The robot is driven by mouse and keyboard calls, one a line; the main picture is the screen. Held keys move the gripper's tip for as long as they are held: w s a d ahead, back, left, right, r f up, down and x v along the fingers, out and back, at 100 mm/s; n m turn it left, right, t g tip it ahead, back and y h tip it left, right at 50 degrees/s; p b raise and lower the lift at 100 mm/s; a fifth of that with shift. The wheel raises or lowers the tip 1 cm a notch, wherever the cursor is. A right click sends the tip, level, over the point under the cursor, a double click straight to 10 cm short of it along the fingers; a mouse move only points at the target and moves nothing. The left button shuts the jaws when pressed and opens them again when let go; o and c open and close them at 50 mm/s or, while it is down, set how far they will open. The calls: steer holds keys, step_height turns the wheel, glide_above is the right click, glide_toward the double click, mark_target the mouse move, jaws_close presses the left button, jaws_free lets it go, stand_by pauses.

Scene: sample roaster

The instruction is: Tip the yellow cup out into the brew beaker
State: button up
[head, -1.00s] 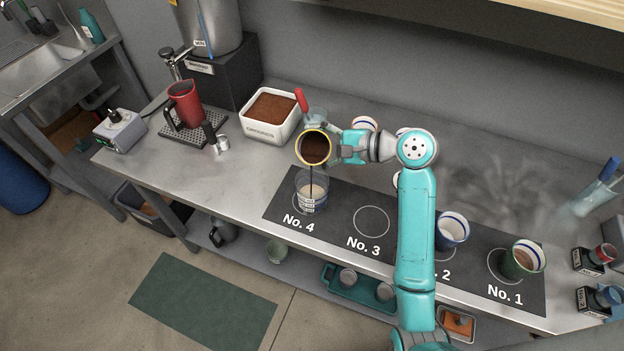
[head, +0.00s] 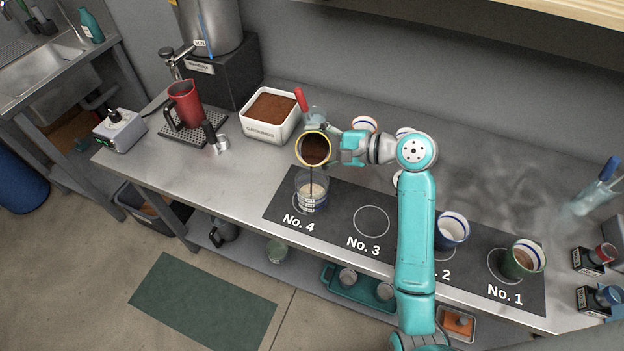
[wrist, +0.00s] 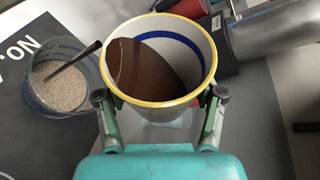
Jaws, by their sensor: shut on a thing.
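The yellow-rimmed cup (head: 313,149) is tilted above the brew beaker (head: 312,190), and a thin dark stream runs from its lip down into the beaker. My gripper (head: 340,149) is shut on the cup from the right. In the wrist view, the cup (wrist: 161,62) sits between the two fingers (wrist: 160,112) and holds brown liquid and a blue inner band. The clear beaker (wrist: 62,78) stands to its left with pale, grainy-looking contents and the stream entering it. In the head view, the beaker stands on the No. 4 spot.
A white tub of grounds (head: 271,116) stands behind left of the cup. A blue cup (head: 452,230) and a green cup (head: 522,260) stand on the dark mat (head: 345,249) at right. The No. 3 circle is empty. A red pitcher (head: 184,104) is at left.

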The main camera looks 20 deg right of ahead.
steer(key=shift+r+n+t, duration=0.45)
steer(key=shift+n+t, duration=0.05)
steer(key=shift+n, duration=0.1)
stand_by(2.3)
steer(key=shift+s+a+f+n+t, duration=0.1)
steer(key=shift+s+f+n+t, duration=0.1)
steer(key=shift+f+n+t, duration=0.3)
stand_by(2.2)
steer(key=shift+r+n+p, duration=0.3)
steer(key=shift+r+n, duration=0.25)
steer(key=shift+n, duration=0.25)
stand_by(1.6)
